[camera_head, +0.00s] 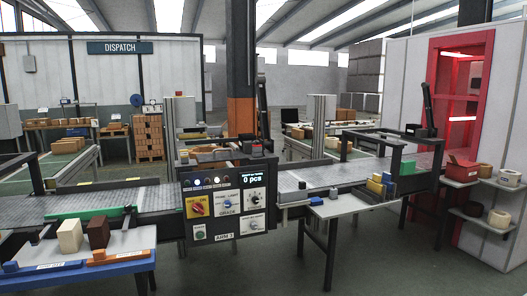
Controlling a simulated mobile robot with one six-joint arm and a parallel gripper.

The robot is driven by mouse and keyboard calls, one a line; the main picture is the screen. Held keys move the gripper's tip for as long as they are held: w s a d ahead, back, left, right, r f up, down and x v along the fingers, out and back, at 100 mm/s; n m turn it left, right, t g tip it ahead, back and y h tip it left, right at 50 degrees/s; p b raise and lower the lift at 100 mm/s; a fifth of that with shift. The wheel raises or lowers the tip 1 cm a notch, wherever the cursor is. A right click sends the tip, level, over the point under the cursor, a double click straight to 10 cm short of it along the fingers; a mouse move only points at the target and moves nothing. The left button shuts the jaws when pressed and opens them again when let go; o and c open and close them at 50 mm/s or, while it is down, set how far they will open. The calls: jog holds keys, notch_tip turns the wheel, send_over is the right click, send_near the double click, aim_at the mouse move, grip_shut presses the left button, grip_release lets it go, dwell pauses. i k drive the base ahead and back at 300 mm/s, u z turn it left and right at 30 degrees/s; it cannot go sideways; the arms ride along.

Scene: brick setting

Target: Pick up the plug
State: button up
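I cannot make out a plug with certainty in the head view. Small objects that are too small to identify stand near the front edge of the right conveyor: a dark one (302,185) and a pale grey one (333,192). My gripper is not in view, so its place relative to these objects does not show.
A control panel (228,204) with knobs and a display stands mid-front. A blue-edged table (135,279) holds a cream block (69,235) and a brown block (99,233). A white table (335,208) stands right of the panel. The floor at front right is clear.

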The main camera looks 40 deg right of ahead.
aim_at(256, 148)
jog(key=u, duration=0.1)
jog(key=i, duration=0.9)
